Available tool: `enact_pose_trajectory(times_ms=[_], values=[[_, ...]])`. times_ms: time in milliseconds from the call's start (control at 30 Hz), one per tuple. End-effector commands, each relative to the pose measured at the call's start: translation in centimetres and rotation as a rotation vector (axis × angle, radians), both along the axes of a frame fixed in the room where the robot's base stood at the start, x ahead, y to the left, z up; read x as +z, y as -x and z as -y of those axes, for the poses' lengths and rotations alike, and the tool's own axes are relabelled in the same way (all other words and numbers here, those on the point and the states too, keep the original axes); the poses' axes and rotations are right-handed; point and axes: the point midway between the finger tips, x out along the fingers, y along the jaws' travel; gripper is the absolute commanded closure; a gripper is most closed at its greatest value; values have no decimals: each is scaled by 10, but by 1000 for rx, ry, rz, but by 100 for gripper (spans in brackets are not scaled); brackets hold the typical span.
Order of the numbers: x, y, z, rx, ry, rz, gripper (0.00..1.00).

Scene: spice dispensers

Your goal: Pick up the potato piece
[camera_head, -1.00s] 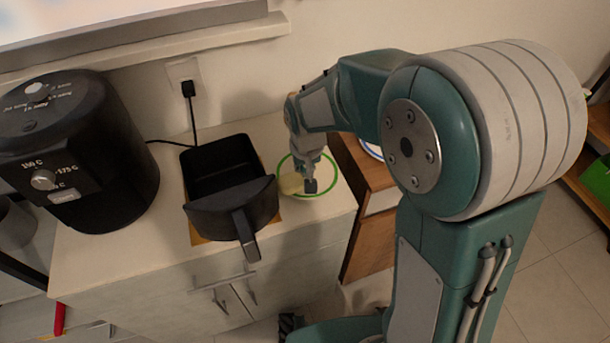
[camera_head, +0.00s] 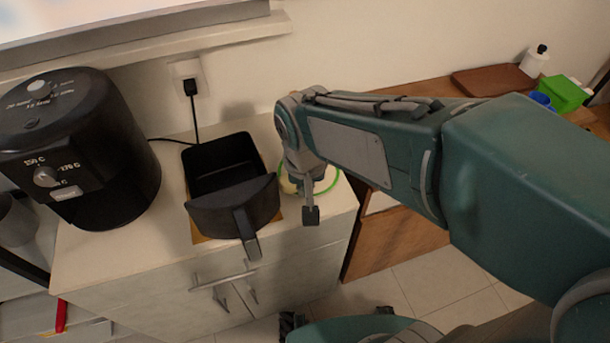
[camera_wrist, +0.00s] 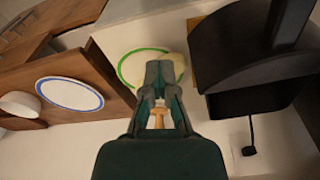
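The potato piece (camera_wrist: 178,63) is pale yellow and lies at the rim of a white plate with a green ring (camera_wrist: 128,68). In the head view the potato piece (camera_head: 289,186) shows at the left side of the plate (camera_head: 332,184), partly hidden by my arm. My gripper (camera_head: 311,215) points down in front of the plate, near the counter's front edge. In the wrist view my gripper (camera_wrist: 159,72) has its fingertips together, overlapping the picture of the plate beside the potato piece. I see nothing held at the tips. A small tan shape shows between the finger bases; I cannot tell what it is.
A black air fryer (camera_head: 75,150) stands on the counter at left. Its pulled-out black drawer (camera_head: 232,205) sits just left of the plate. A blue-rimmed plate (camera_wrist: 69,94) lies on the lower wooden surface beyond the counter's side. A green box (camera_head: 563,94) is at far right.

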Motion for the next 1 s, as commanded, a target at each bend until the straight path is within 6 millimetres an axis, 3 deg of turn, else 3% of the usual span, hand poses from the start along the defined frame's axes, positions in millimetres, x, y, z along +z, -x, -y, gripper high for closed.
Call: enact_pose_trajectory(times_ms=[233, 633, 667, 800, 833, 1000], values=[[9, 19, -2, 2, 0, 1, 100], [10, 23, -2, 0, 0, 0, 100], [10, 23, -2, 0, 0, 0, 94], [10, 23, -2, 0, 0, 0, 31], [10, 23, -2, 0, 0, 0, 20], [10, 23, -2, 0, 0, 0, 20]])
